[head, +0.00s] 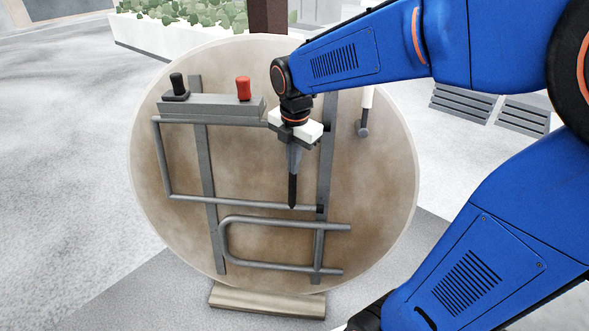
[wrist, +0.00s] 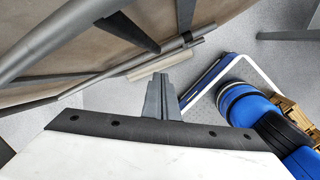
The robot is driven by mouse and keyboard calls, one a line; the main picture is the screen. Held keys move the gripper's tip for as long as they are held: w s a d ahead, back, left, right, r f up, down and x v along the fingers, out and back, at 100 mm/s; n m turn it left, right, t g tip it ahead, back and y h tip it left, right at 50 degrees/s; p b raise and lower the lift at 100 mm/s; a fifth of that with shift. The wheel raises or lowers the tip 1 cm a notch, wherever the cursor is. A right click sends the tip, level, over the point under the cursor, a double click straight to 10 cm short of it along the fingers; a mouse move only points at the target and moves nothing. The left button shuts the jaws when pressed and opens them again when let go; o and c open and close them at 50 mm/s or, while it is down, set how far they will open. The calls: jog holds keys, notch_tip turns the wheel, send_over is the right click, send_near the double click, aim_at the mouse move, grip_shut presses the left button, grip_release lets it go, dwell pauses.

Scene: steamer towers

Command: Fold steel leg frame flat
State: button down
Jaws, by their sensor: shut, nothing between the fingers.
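A round tabletop (head: 275,60) stands on edge with its brown underside facing me. Two grey steel leg frames are on it: an upper one (head: 240,203) and a smaller U-shaped lower one (head: 280,219). I cannot tell how far either stands out from the underside. My gripper (head: 292,205) is shut and empty, pointing down in front of the upper frame's lower bar, near its right end. Whether it touches the bar is unclear. In the wrist view my gripper (wrist: 168,80) hangs clear of the steel tubes (wrist: 70,28) at upper left.
A grey box (head: 210,105) on the underside carries a black knob (head: 177,84) and a red knob (head: 243,88). A beige block (head: 267,301) sits under the tabletop. A planter (head: 165,35) stands behind. Paving at left is clear.

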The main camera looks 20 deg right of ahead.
notch_tip(320, 180, up, 7)
jog(key=s+d, duration=0.1)
jog(key=s+d+f+m+t, duration=0.1)
jog(key=s+d+f+m, duration=0.1)
jog(key=s+m, duration=0.7)
jog(key=s+d+f+m+t, duration=0.2)
jog(key=s+f+m, duration=0.2)
jog(key=s+m, duration=0.6)
jog(key=m, duration=0.5)
jog(key=shift+s, duration=0.15)
